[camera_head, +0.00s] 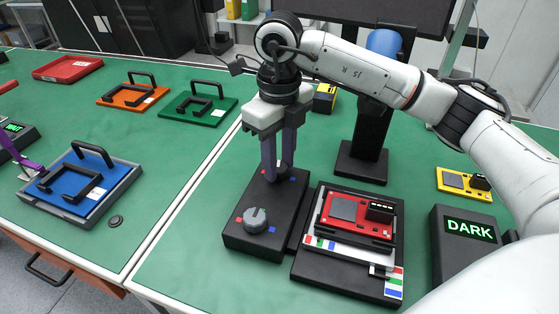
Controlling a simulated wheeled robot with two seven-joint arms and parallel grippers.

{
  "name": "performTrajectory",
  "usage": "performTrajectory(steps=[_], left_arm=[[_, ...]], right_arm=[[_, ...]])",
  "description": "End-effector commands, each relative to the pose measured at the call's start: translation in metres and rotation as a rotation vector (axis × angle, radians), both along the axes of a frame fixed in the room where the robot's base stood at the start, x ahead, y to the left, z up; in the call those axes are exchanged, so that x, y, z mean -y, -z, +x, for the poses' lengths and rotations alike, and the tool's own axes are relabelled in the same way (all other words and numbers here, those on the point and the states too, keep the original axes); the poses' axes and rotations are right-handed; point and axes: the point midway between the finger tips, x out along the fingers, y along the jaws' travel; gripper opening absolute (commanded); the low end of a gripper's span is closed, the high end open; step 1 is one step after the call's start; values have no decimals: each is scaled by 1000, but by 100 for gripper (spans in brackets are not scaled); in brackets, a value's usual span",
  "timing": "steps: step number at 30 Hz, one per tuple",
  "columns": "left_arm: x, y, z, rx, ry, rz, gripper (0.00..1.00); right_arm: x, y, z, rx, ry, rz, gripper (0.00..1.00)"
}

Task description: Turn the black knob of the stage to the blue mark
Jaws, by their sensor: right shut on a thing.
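The stage's black control box (235,240) stands on the green table, left of the stage (330,284). My right gripper (277,171) points down at the far end of the box and is shut on the black knob, which its fingers mostly hide. Small blue and red marks show around that end, but the knob's pointing direction cannot be made out. A grey knob (256,220) sits at the near end, apart from the gripper, with red and blue marks around it.
A red device (352,228) lies on the stage, right of the control box. A display reading DARK (469,229) stands further right. A monitor stand (362,165) is behind. Blue (108,172), orange and green handled plates lie on the left table.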

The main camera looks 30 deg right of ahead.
Motion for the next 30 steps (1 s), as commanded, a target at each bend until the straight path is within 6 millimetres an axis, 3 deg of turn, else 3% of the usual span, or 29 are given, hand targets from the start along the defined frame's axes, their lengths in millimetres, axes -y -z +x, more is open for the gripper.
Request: performTrajectory(steps=[30], left_arm=[[0,3,1,2,0,0,31]], right_arm=[[-2,-2,2,5,967,3,9]])
